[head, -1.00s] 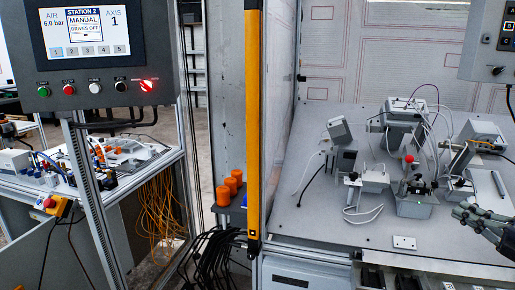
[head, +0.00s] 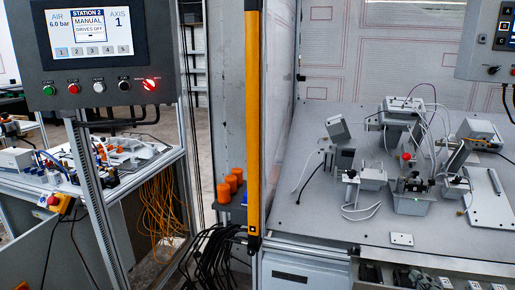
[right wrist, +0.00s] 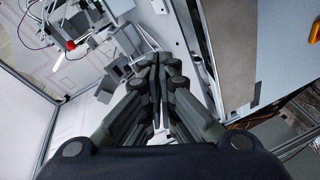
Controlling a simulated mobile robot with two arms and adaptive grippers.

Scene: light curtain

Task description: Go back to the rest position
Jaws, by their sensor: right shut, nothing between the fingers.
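My right gripper (right wrist: 155,68) shows in the right wrist view with its two dark fingers pressed together and nothing between them. It points toward the workbench devices, apart from them. In the head view the right gripper no longer shows. My left gripper is in neither view. The yellow light curtain post (head: 253,120) stands upright at the middle of the head view, left of the grey worktable (head: 300,222).
Several grey devices with cables, one with a red knob (head: 406,157), stand on the worktable. A control panel (head: 95,50) hangs at the upper left. Orange cylinders (head: 223,193) stand beside the post. The table's front left is clear.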

